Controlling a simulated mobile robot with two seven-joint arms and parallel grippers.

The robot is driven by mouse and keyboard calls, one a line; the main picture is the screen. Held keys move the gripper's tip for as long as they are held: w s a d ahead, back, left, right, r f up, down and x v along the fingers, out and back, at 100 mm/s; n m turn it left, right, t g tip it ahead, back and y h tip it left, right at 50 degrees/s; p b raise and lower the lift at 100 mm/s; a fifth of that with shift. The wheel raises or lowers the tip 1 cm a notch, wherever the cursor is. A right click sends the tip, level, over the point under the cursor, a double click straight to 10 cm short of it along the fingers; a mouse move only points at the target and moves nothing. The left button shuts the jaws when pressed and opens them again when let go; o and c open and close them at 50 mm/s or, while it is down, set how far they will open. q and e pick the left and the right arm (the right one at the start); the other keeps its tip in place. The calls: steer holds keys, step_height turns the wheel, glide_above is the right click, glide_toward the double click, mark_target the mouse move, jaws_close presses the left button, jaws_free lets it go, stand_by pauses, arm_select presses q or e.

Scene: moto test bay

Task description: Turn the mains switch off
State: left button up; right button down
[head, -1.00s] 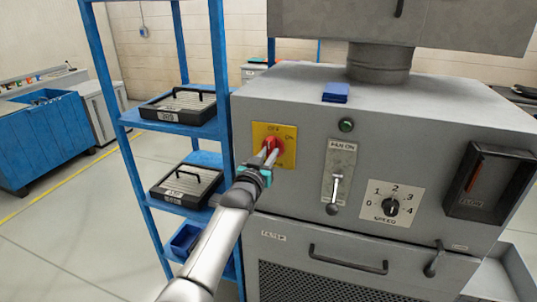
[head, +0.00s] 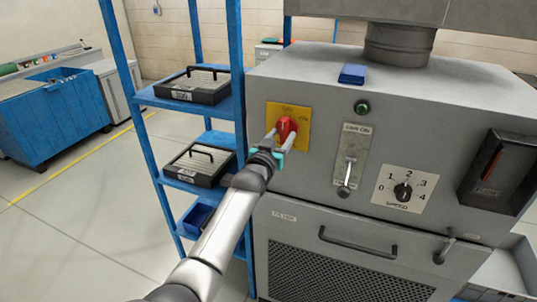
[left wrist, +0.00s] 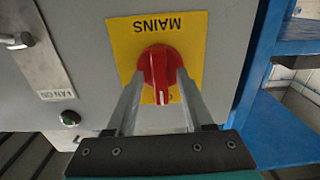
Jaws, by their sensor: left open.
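The mains switch (head: 286,126) is a red rotary knob on a yellow plate (head: 304,131) at the left of the grey machine's front. In the left wrist view the knob (left wrist: 157,70) appears upside down, under the word MAINS. My left gripper (head: 281,138) is open in front of the switch. In the left wrist view its two fingers (left wrist: 160,84) lie either side of the knob; whether they touch it I cannot tell. My right gripper is not in view.
Right of the switch are a fan lever (head: 347,170), a green button (head: 362,107) and a speed dial (head: 403,191). A blue shelf rack (head: 238,80) with black trays stands close on the left. A blue block (head: 353,73) lies on the machine's top.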

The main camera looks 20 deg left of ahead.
arm_select(q)
steer(key=s, duration=1.4)
steer(key=shift+s+a, duration=0.2)
steer(key=shift+a, duration=0.05)
steer(key=s+d+f+g+b, duration=0.1)
steer(key=s+f+g+b, duration=0.25)
steer(key=f, duration=1.05)
steer(key=s+f+g+b, duration=0.2)
steer(key=s+f, duration=0.3)
steer(key=f, duration=0.8)
steer(key=s+d+f+g+b, duration=0.1)
steer(key=s+f+g+b, duration=0.2)
steer(key=f, duration=1.1)
steer(key=s+f+m+g+b, duration=0.1)
steer(key=s+f+g+b, duration=0.3)
steer(key=s+f, duration=1.4)
steer(key=s+f+g+b, duration=0.1)
steer(key=s+f, duration=0.2)
steer(key=s, duration=0.3)
steer(key=s+f+g, duration=0.2)
steer(key=s+f, duration=0.1)
steer(key=s, duration=0.3)
steer(key=s+a+f+m+g+b, duration=0.1)
steer(key=s+f, duration=0.2)
steer(key=s, duration=0.3)
steer(key=shift+s+y+b, duration=0.3)
steer(key=shift+s, duration=0.05)
